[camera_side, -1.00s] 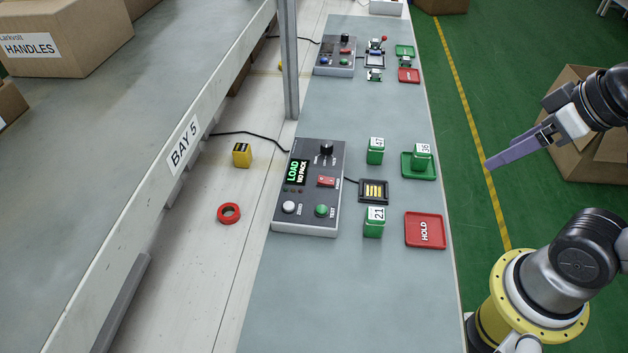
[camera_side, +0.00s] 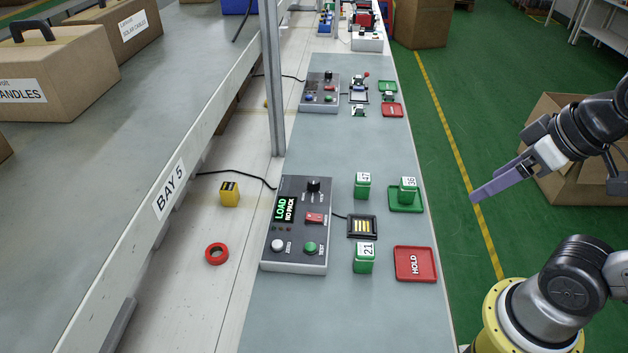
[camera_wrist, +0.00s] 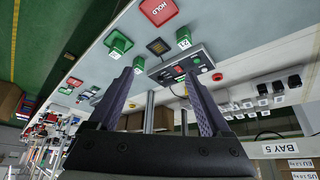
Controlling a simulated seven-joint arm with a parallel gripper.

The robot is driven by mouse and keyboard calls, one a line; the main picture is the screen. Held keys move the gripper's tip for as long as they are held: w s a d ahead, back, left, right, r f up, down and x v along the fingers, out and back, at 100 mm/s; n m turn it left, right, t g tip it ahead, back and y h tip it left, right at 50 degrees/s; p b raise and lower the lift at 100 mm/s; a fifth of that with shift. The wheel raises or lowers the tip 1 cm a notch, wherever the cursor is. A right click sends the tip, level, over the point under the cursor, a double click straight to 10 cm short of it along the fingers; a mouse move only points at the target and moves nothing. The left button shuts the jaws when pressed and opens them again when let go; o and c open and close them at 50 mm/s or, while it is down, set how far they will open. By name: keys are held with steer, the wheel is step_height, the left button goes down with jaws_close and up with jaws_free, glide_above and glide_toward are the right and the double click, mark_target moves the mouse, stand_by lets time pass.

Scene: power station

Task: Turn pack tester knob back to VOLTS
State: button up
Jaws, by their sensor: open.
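The near pack tester (camera_side: 297,225) is a grey box on the bench in the side view. Its display (camera_side: 285,209) reads LOAD, NO PACK in green. A black knob (camera_side: 314,185) sits at its far end; its small labels are unreadable, so I cannot tell its exact setting. A red switch and white and green buttons are on the same face. My gripper (camera_side: 473,199) is open and empty, in the air right of the bench, well apart from the tester. In the wrist view the tester (camera_wrist: 196,62) shows beyond my open fingers (camera_wrist: 163,72).
A black socket (camera_side: 362,227) is beside the tester. Green packs (camera_side: 362,186) and (camera_side: 363,258) stand near it; another (camera_side: 407,190) stands on a green tray (camera_side: 396,209). A red HOLD tray (camera_side: 415,264) is empty. A second tester (camera_side: 320,92) and a metal post (camera_side: 273,90) lie farther back.

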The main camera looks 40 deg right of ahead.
steer(key=shift+c, duration=0.7)
steer(key=w+r, duration=0.8)
steer(key=r, duration=0.1)
steer(key=g, duration=0.6)
glide_above(314, 181)
step_height(314, 181, down, 21)
step_height(314, 181, down, 14)
steer(key=shift+w+r, duration=0.1)
